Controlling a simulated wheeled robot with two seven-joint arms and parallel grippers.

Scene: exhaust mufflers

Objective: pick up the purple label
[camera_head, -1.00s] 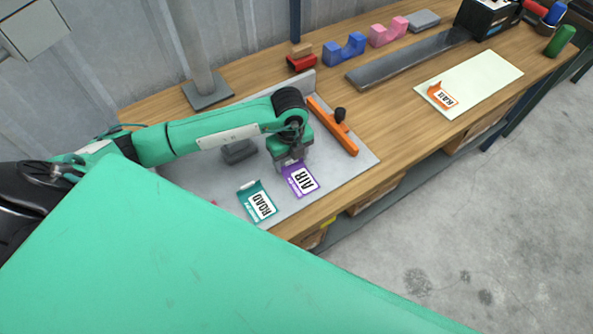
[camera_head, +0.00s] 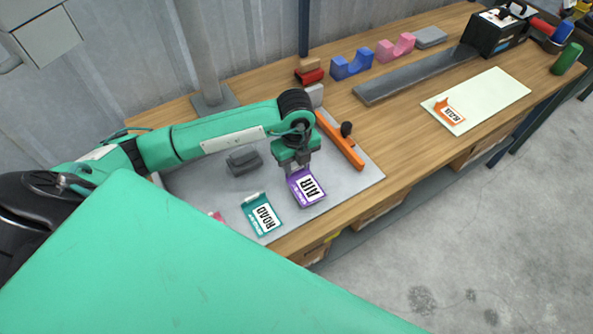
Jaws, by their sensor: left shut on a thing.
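The purple label (camera_head: 308,188) has a white panel reading AIR and shows at the front middle of the grey plate. My left gripper (camera_head: 292,172) is shut on the purple label's far edge, with the arm reaching in from the left. The label looks slightly tilted, and I cannot tell how far it is above the plate. My right gripper is not in view.
A teal ROAD label (camera_head: 263,216) lies just left of the purple one on the grey plate (camera_head: 350,182). An orange bar (camera_head: 340,141) with a black knob lies to the right. An orange label (camera_head: 450,110) lies on a pale board (camera_head: 492,99) farther right.

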